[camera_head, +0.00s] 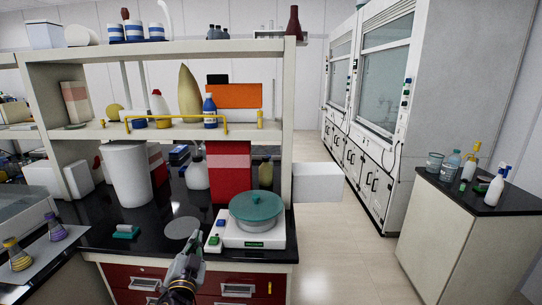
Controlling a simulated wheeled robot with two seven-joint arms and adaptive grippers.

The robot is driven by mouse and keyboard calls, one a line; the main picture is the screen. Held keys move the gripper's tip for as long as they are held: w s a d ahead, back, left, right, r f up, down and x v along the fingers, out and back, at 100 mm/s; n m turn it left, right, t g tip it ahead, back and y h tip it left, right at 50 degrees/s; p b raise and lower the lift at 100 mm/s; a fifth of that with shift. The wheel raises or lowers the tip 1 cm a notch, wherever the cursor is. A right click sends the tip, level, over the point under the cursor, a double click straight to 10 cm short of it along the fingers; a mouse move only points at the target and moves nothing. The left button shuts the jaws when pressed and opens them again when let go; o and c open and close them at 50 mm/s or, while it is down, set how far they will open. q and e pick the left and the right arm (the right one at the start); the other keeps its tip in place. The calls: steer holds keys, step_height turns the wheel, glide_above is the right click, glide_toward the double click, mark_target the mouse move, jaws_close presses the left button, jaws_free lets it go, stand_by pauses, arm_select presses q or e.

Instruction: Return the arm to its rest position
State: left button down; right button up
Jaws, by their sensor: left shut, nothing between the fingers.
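My left gripper (191,244) shows at the bottom centre of the head view, in front of the black bench top. Its fingers are shut with nothing between them. It is just left of a white balance (258,241) that carries a pot with a teal lid (256,205). A pale round disc (182,228) lies on the bench just beyond the fingertips. I cannot tell how far the gripper is above the bench edge. My right gripper is not in view.
A shelf rack (175,132) with bottles stands over the bench. Two flasks (19,257) (56,228) stand at the left. Fumehoods (370,110) line the back right. A cabinet (460,235) with bottles stands at the right. The floor (340,250) between is clear.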

arm_select(q)
steer(key=s+a+f+n+g+y, duration=0.1)
steer(key=s+a+f+n+g, duration=0.3)
steer(key=f, duration=0.4)
steer(key=s+d+f+g+h, duration=0.2)
steer(key=s+f+g, duration=0.4)
steer(key=s, duration=0.5)
steer(key=s+d+f+g+h, duration=0.15)
steer(key=s+f+g, duration=0.35)
steer(key=s+f, duration=0.55)
steer(key=s+a+f+g, duration=0.1)
steer(key=s+f, duration=0.1)
steer(key=f, duration=1.4)
steer(key=s+f, duration=0.2)
steer(key=f, duration=1.4)
steer(key=s+a+f, duration=0.3)
steer(key=s+f, duration=0.6)
steer(key=s, duration=0.1)
steer(key=s+a+f+m+g, duration=0.1)
steer(key=s+a+f, duration=0.2)
steer(key=s+f, duration=0.7)
steer(key=shift+s+y, duration=0.35)
steer(key=shift+s, duration=0.2)
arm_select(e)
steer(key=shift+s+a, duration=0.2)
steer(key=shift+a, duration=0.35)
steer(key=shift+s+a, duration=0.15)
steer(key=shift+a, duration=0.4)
